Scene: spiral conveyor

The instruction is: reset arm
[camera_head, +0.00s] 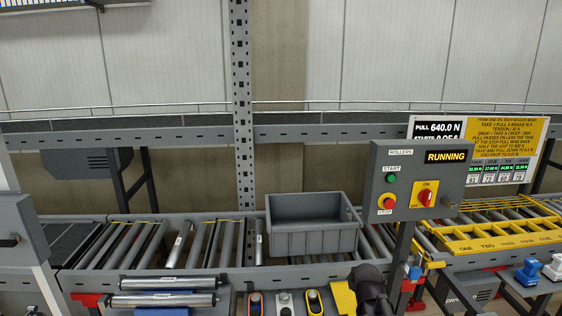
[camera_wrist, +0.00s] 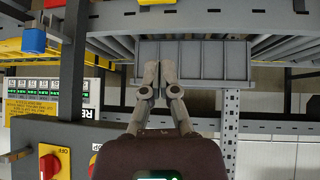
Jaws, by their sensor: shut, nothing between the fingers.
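My gripper (camera_wrist: 160,72) shows in the wrist view with its two fingers together and nothing between them. In that view the grey bin (camera_wrist: 208,60) lies beyond the fingertips; I cannot tell the gap between them. In the head view a dark part of my arm shows at the bottom, right of centre, in front of the conveyor, and the fingers cannot be made out. The grey bin (camera_head: 312,240) sits upright and looks empty on the roller conveyor (camera_head: 205,243).
A control box (camera_head: 415,180) reading RUNNING stands right of the bin; its red knob (camera_wrist: 50,165) shows close by in the wrist view. Loose rollers (camera_head: 165,283) lie at the front left. A yellow rack (camera_head: 490,232) is on the right. A steel post (camera_head: 242,110) rises behind.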

